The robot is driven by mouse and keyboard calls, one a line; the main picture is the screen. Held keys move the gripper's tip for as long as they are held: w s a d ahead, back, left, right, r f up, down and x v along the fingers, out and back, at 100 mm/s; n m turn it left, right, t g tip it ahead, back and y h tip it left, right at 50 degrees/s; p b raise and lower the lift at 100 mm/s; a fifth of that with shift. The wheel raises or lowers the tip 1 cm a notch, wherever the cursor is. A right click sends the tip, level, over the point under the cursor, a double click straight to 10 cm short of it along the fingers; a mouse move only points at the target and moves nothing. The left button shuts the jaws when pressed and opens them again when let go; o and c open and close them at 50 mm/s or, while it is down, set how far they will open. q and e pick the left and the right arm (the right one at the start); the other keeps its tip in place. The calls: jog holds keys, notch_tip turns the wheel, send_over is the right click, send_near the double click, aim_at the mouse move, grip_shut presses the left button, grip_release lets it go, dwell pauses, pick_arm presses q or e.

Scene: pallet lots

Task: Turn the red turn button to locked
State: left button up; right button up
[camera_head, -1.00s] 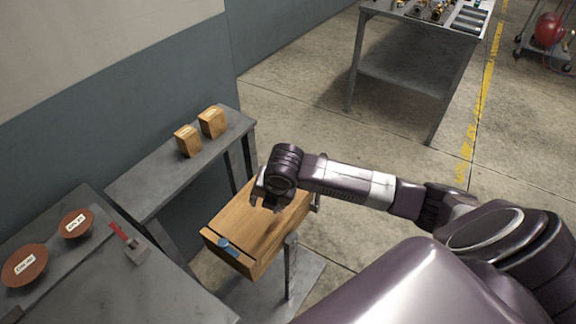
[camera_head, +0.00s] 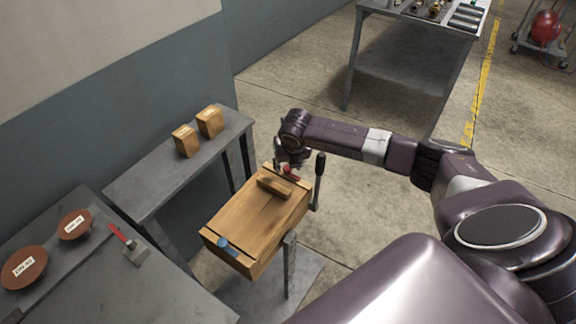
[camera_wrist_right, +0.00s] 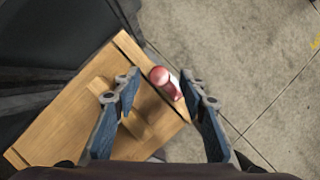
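The red turn button (camera_head: 289,172) sits at the far end of the wooden box (camera_head: 240,222). In the right wrist view the red turn button (camera_wrist_right: 165,82) shows between the two spread fingers, near the box's edge. My right gripper (camera_head: 291,160) is just beyond and above the button, pointing down. In the wrist view its fingers (camera_wrist_right: 160,90) are open and nothing is held. I cannot tell whether they touch the button. A blue turn button (camera_head: 227,246) is at the box's near end. My left gripper is not in view.
A wooden handle bar (camera_head: 276,188) stands on the box lid. A dark upright lever (camera_head: 318,180) rises by the box's right corner. To the left, a grey bench (camera_head: 165,185) bears two wooden blocks. A nearer table (camera_head: 110,285) holds brown discs and a red-handled tool.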

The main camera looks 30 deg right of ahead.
jog(key=shift+w+f, duration=0.1)
jog(key=shift+f, duration=0.25)
jog(key=shift+c, duration=0.7)
